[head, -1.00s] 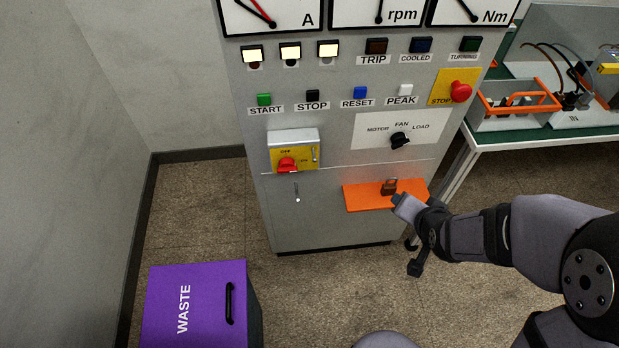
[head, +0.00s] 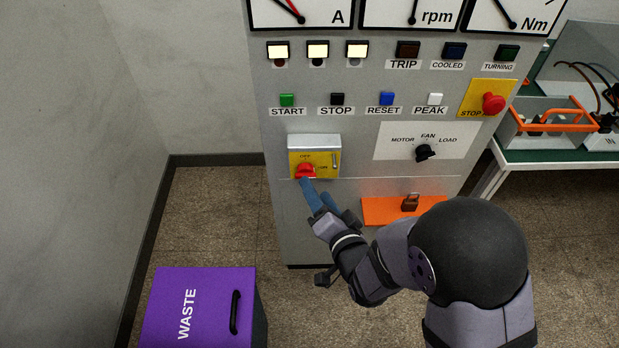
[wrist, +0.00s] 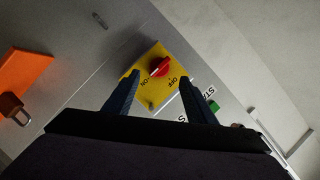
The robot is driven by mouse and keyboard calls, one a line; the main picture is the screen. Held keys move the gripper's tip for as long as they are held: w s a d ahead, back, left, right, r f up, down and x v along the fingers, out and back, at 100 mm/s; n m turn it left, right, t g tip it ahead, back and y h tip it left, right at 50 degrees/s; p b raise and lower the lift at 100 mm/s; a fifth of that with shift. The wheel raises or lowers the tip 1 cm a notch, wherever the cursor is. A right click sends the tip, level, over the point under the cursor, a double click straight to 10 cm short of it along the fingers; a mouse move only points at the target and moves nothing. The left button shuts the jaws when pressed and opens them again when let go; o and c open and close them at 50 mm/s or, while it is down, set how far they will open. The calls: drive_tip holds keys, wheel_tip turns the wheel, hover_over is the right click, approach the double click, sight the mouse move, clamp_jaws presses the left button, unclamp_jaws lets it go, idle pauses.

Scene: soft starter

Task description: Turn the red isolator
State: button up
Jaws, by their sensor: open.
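The red isolator (head: 305,169) is a rotary knob on a yellow plate (head: 327,170) marked OFF and ON, low on the grey cabinet front. My gripper (head: 316,189) is open and empty just below the knob in the head view. One blue finger overlaps the knob's lower edge there; I cannot tell whether it touches. In the wrist view, the red isolator (wrist: 160,67) appears ahead, between the two open fingers of my gripper (wrist: 160,80) and just past their tips. A brass padlock (head: 410,203) stands on the orange shelf (head: 380,211), apart from my gripper.
Right of the isolator are the selector knob (head: 425,152) and the red stop button (head: 493,103). Small push buttons sit above it. A purple waste bin (head: 200,307) stands on the floor at lower left. A green-topped bench (head: 560,156) is at the right.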

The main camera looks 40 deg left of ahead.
sight(306, 173)
drive_tip(key=x, duration=0.6)
drive_tip(key=shift+a+p, duration=0.15)
drive_tip(key=shift+p, duration=0.3)
drive_tip(key=shift+w+f, duration=0.1)
drive_tip(key=c, duration=1)
